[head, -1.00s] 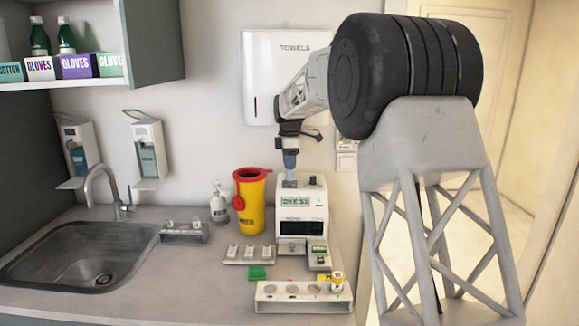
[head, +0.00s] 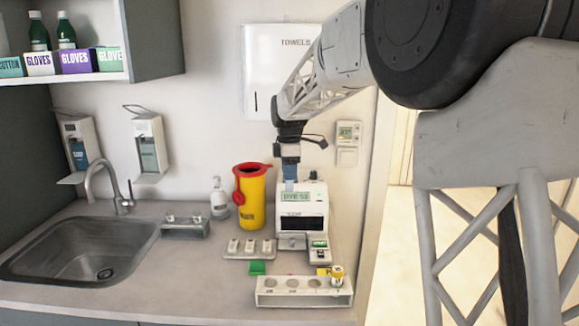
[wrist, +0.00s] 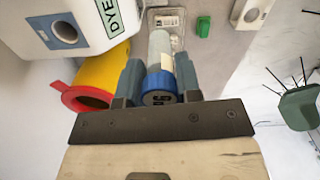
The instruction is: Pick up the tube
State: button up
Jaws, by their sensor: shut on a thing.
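The tube (wrist: 161,48) is pale and clear with a light label and a blue cap (wrist: 159,88), seen in the wrist view. My gripper (wrist: 159,72) is shut on it, with one dark finger on each side near the cap. In the head view my gripper (head: 290,174) points down just above or behind the top of the white machine marked DYE (head: 316,203). The tube is hard to make out there. I cannot tell from the head view whether it touches the machine.
A yellow bin with a red lid (head: 254,212) stands left of the machine. In front are a tray with small white items (head: 233,256), a green block (head: 257,267) and a white rack (head: 300,301) holding a yellow-capped vial (head: 337,277). The sink (head: 90,252) is at left.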

jog(key=shift+s, duration=2.15)
jog(key=s+d+f, duration=0.1)
jog(key=s+f, duration=1.1)
jog(key=s, duration=0.5)
jog(key=shift+f, duration=0.35)
jog(key=shift+f, duration=0.1)
jog(key=shift+f, duration=1.1)
jog(key=shift+f, duration=2.6)
